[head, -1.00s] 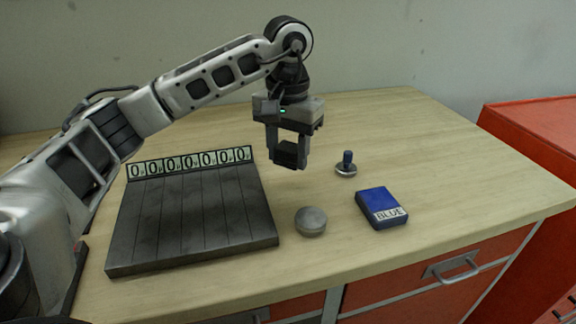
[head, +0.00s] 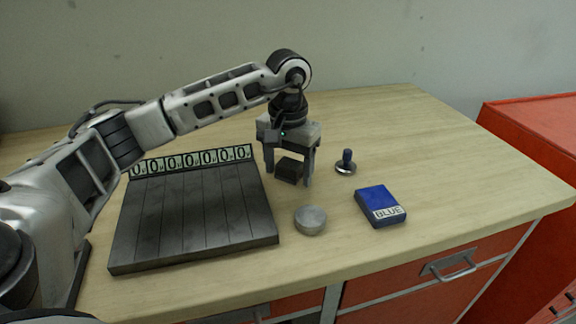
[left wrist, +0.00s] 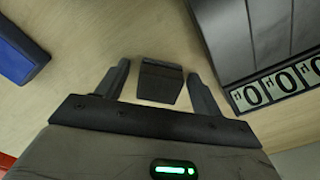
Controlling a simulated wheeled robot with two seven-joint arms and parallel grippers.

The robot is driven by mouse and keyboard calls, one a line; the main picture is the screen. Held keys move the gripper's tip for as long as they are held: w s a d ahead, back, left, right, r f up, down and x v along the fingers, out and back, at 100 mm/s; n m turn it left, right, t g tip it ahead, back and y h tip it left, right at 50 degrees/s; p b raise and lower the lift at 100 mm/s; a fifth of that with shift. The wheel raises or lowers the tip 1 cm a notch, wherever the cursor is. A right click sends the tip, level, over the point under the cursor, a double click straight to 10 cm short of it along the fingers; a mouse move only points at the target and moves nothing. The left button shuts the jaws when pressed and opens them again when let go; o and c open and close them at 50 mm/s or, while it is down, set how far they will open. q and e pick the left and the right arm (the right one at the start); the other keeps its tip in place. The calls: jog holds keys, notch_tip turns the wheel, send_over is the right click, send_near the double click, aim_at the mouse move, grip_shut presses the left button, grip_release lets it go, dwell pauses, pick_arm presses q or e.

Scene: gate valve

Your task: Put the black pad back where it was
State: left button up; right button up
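The black pad (head: 289,170) is a small dark block on the wooden table, right of the grey panel's back corner. It also shows in the left wrist view (left wrist: 160,83). My left gripper (head: 289,177) is directly over it and open, with one finger on each side of the pad. In the left wrist view a strip of table shows between the pad and each finger (left wrist: 160,90), so neither finger touches it. My right gripper is in neither view.
A grooved dark panel with a row of "0" counters (head: 195,215) lies to the left. The table's back right is clear.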

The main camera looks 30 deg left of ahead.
aim_at(288, 164)
pick_arm(q)
jog(key=shift+r, duration=0.7)
notch_tip(288, 164, up, 11)
jog(key=shift+f, duration=0.1)
dwell(0.4)
